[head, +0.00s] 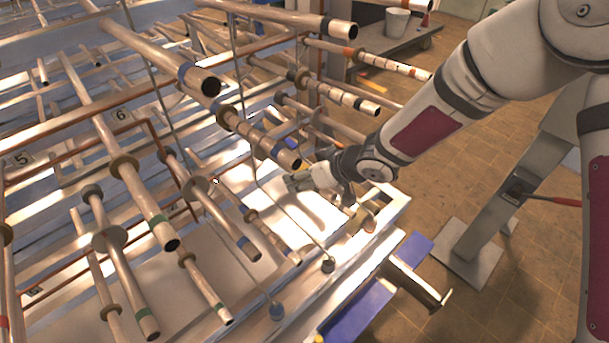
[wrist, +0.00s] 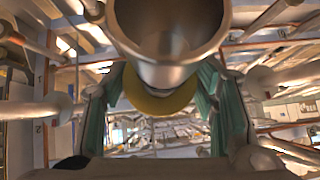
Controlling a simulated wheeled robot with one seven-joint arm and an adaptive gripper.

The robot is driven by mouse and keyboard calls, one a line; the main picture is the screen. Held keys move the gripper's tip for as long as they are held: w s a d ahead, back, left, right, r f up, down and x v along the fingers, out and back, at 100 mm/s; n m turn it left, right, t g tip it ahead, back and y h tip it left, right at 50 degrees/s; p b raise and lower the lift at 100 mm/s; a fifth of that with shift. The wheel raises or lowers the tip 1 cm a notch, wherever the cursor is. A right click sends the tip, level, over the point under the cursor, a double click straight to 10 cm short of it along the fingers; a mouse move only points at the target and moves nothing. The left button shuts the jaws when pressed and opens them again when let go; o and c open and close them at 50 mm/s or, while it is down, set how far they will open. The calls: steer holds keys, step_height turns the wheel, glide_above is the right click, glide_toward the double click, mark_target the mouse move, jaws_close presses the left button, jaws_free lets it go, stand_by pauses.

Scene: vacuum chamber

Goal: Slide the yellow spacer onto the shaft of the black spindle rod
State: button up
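My gripper (head: 297,182) is among the tube ends at the right side of the rack in the head view. In the wrist view its two green-padded fingers (wrist: 160,115) stand well apart. A yellow ring (wrist: 160,104), possibly the spacer, shows between them, behind and below a large open tube end (wrist: 168,45). The tube end hides its upper part. I cannot tell whether the ring sits on this tube or whether the pads touch it. I cannot make out the black spindle rod for certain in either view.
Several metal tubes with collars and coloured bands, such as a blue-banded tube (head: 285,155), crowd around my gripper. Thin rods with weights (head: 328,266) stand below. A blue beam (head: 375,290) runs along the front edge. The tiled floor (head: 500,220) at the right is partly open.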

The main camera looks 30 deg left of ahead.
steer(key=c, duration=0.6)
steer(key=shift+a, duration=0.15)
steer(key=shift+w+a+f+b, duration=0.1)
steer(key=shift+w+a+b, duration=0.1)
steer(key=shift+a+b, duration=0.3)
steer(key=shift+w+a+f+b, duration=0.1)
steer(key=shift+w+a+b, duration=0.1)
steer(key=shift+a+b, duration=0.3)
steer(key=o, duration=1.3)
steer(key=shift+a+r, duration=0.1)
steer(key=shift+a, duration=0.05)
steer(key=shift+o, duration=0.2)
steer(key=v, duration=1.2)
steer(key=shift+s, duration=0.1)
